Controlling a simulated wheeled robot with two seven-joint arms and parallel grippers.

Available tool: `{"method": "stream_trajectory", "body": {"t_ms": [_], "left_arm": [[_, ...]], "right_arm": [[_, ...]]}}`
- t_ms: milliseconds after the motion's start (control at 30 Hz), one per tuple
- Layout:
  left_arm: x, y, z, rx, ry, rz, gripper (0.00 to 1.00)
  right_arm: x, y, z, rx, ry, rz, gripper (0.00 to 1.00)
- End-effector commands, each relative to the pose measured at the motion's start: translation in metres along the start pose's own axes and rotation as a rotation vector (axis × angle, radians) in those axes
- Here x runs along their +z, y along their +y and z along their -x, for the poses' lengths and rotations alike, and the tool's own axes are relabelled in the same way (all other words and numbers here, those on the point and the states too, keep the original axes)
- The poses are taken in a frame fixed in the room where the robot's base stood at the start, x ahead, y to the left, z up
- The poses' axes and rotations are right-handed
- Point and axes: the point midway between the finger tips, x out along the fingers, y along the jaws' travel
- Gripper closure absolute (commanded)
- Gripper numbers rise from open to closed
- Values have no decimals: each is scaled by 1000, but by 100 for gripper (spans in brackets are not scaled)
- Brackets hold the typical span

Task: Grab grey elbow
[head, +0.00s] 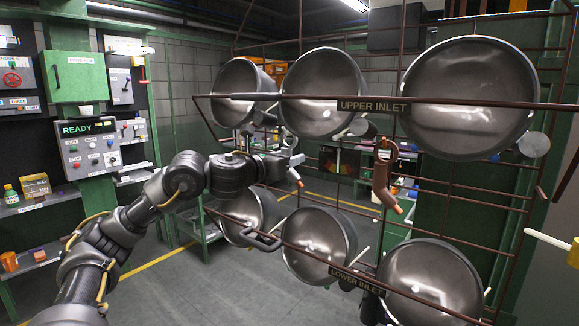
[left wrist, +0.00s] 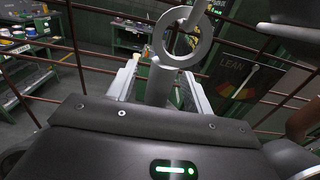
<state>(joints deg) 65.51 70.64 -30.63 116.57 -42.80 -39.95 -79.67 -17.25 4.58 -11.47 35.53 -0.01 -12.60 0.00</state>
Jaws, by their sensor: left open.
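The grey elbow, a grey stem topped by a ring (left wrist: 183,38), stands between the two fingers of my left gripper (left wrist: 160,82) in the left wrist view. The fingers are apart, one on each side of the stem, with a gap visible. In the head view my left gripper (head: 292,160) reaches to the rack between the upper and lower pots. There the grey elbow is largely hidden by the gripper; a small orange tip (head: 298,184) shows just below. My right gripper is not in view.
A brown elbow (head: 383,175) with an orange end hangs to the right on the rack. Large steel pots (head: 322,92) fill the upper and lower rows. Rusty bars (head: 470,102) cross in front. Green cabinets and a READY panel (head: 88,145) stand at left.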

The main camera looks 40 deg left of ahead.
Motion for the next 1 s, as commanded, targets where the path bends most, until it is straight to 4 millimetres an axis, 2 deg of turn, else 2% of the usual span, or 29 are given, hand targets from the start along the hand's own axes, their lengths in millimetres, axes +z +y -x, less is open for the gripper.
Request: {"method": "stream_trajectory", "body": {"t_ms": [33,400,733,933,967,1000], "left_arm": [[0,0,0,0,0,0,53],[0,0,0,-1,0,0,100],[4,0,0,-1,-2,2,100],[22,-1,0,-2,-6,3,100],[25,-1,1,-2,-5,2,100],[20,0,10,-1,-4,-1,100]], "right_arm": [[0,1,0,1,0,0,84],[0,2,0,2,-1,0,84],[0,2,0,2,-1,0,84],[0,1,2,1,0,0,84],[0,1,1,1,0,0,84],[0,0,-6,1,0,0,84]]}}
